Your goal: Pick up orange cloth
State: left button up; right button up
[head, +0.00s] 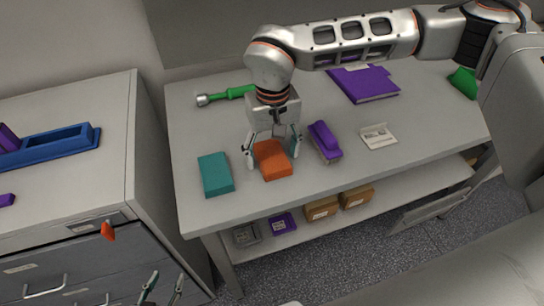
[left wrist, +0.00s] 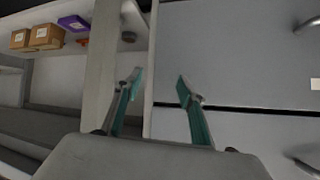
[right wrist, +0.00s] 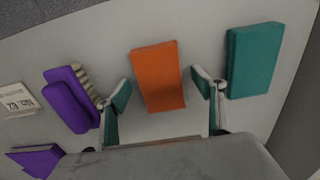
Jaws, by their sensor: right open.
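The orange cloth (head: 272,160) is a folded block lying on the grey worktable. In the right wrist view the cloth (right wrist: 158,76) lies between the two fingers, with a gap on each side. My right gripper (head: 271,156) is open and points down over the cloth, one finger on either side of it. It also shows in the right wrist view (right wrist: 163,92). My left gripper (head: 162,289) is low at the front, beside the drawer cabinet. In the left wrist view it (left wrist: 158,85) is open and empty.
A teal folded cloth (head: 216,174) lies left of the orange cloth, and a purple brush (head: 325,141) lies right of it. A white card (head: 378,136), a purple book (head: 364,84) and a green-handled tool (head: 226,94) lie further off. Boxes (head: 321,208) sit on the lower shelf.

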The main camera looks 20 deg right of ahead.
aim_at(272, 157)
jog(key=c, duration=1.2)
jog(key=shift+o, duration=0.2)
notch_tip(272, 157, up, 20)
jog(key=shift+o, duration=1)
jog(key=shift+c, duration=0.5)
